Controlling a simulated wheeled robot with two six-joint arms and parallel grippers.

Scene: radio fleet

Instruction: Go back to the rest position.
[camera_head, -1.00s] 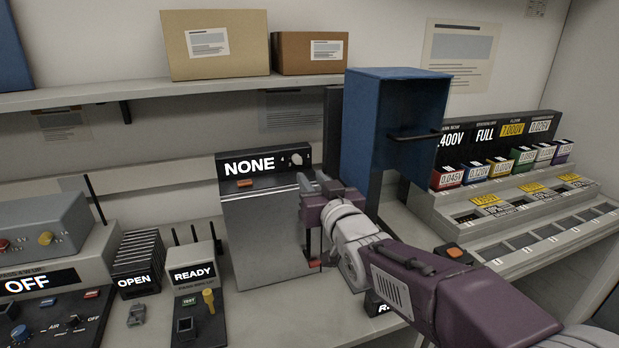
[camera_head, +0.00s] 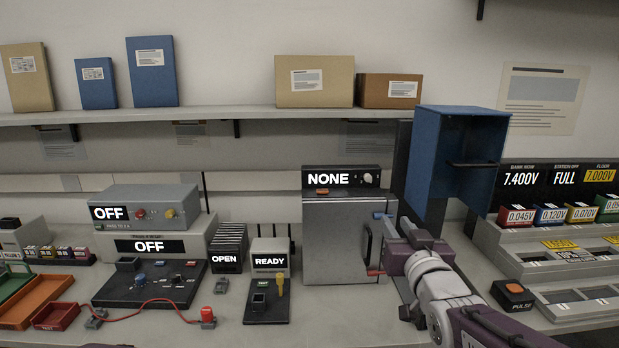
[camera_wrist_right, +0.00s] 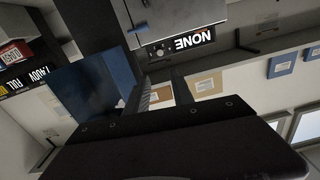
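My right arm comes in from the lower right in the head view. Its gripper (camera_head: 392,226) is beside the right side of the grey box marked NONE (camera_head: 340,225), in front of that box's dark handle. Whether it touches the handle is unclear. In the right wrist view, two fingers (camera_wrist_right: 162,93) stand apart below the NONE box (camera_wrist_right: 180,20), with nothing seen between them. My left gripper is not in view.
A blue open-fronted box (camera_head: 455,165) stands above my right gripper. Battery racks (camera_head: 560,235) and a PULSE button (camera_head: 513,294) lie to the right. OFF units (camera_head: 150,222), an OPEN rack (camera_head: 228,245), a READY tester (camera_head: 268,285) and an orange tray (camera_head: 38,298) are on the left.

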